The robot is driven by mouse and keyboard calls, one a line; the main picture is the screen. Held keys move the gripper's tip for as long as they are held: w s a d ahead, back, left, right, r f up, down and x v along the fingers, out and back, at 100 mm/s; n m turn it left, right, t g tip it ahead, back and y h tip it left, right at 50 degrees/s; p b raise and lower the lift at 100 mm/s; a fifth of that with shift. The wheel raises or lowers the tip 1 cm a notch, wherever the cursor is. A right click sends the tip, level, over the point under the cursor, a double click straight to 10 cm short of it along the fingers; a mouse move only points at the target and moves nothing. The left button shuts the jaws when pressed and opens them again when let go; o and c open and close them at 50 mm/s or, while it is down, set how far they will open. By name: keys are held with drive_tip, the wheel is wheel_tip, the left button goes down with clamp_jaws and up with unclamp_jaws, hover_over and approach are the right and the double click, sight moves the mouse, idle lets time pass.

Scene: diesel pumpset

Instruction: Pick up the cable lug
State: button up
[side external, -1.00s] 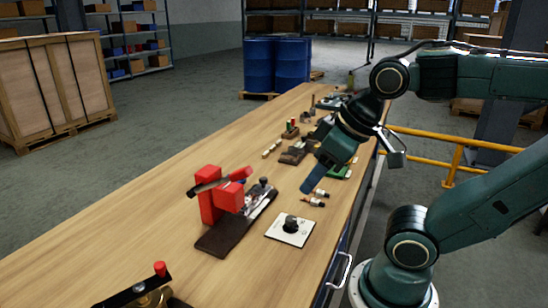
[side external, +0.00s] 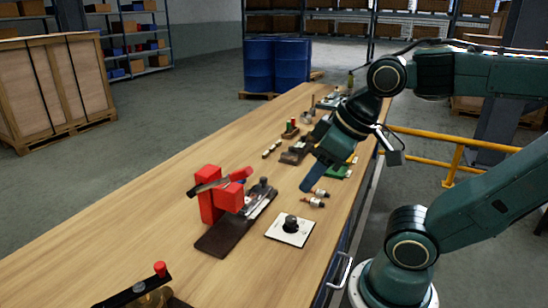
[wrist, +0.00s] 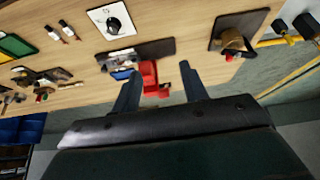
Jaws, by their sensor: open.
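Two small parts with dark bodies and pale or copper ends lie side by side on the wooden bench, the nearer one (side external: 313,202) and the farther one (side external: 320,192). They may be cable lugs, but they are too small to tell. They also show at the upper left of the wrist view, as one part (wrist: 53,33) and the other (wrist: 68,29). My gripper (side external: 312,180) hangs above the bench close to them in the side view. In the wrist view my gripper (wrist: 159,72) has its two fingers spread apart with nothing between them.
A red block-like device with a lever (side external: 210,200) stands by a dark base (side external: 220,238). A white plate with a black knob (side external: 290,229) lies near the front edge. A green item (side external: 341,172) and several small parts lie farther back. The bench's left side is clear.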

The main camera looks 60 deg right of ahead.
drive_tip(key=w+d+r+n+g, duration=0.1)
drive_tip(key=w+d+n+g, duration=0.1)
drive_tip(key=w+n, duration=0.35)
drive_tip(key=n+g, duration=0.4)
drive_tip(key=n, duration=0.8)
hover_over(248, 200)
wheel_tip(248, 200, down, 10)
drive_tip(key=shift+f, duration=0.1)
wheel_tip(248, 200, down, 8)
drive_tip(key=shift+f, duration=0.2)
